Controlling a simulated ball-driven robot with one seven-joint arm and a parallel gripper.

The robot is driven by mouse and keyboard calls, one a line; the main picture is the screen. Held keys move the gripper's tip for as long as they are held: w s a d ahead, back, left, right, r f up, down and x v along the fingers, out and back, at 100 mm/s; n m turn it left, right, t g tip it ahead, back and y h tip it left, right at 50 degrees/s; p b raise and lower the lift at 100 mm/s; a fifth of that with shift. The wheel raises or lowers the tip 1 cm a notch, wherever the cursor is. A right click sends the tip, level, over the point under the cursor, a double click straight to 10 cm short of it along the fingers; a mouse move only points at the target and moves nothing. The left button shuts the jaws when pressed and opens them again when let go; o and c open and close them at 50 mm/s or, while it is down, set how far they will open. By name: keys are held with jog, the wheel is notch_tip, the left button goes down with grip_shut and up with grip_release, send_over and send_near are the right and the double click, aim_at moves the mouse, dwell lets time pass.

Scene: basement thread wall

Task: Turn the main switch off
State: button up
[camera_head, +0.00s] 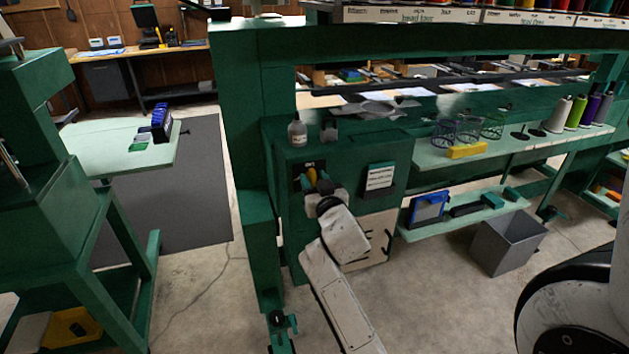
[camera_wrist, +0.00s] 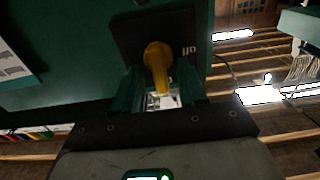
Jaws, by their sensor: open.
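The main switch is a yellow handle (camera_head: 311,175) on a dark plate, on the front of a green cabinet. In the wrist view the yellow handle (camera_wrist: 157,66) stands out from its black plate (camera_wrist: 183,32), with part of a white marking beside it. My gripper (camera_head: 319,182) is right in front of the switch. In the wrist view my gripper (camera_wrist: 159,92) is open, and the handle's end shows between its two green fingers. I cannot tell whether either finger touches it. The arm partly hides the lower part of the switch in the head view.
A green post (camera_head: 247,150) rises close on the left. Shelves with thread cones (camera_head: 576,112) and a grey bin (camera_head: 508,240) are at right.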

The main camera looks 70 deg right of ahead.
jog(key=shift+c, duration=0.4)
jog(key=c, duration=0.6)
jog(key=shift+w+n, duration=0.1)
jog(key=shift+n, duration=0.2)
jog(key=n, duration=0.4)
jog(key=shift+w+a+p, duration=0.2)
jog(key=shift+p, duration=0.1)
jog(key=n, duration=0.4)
jog(key=shift+w+a+f+p, duration=0.1)
jog(key=shift+p, duration=0.25)
jog(key=shift+w+a+f+n+p, duration=0.15)
jog(key=shift+n+p, duration=0.1)
jog(key=shift+n, duration=1.35)
jog(key=shift+s+d+f+n+p, duration=0.1)
jog(key=shift+f+n+p, duration=0.15)
jog(key=shift+n, duration=1.35)
jog(key=shift+w+a+f+n+p, duration=0.1)
jog(key=shift+n+p, duration=0.15)
jog(key=shift+n, duration=1.35)
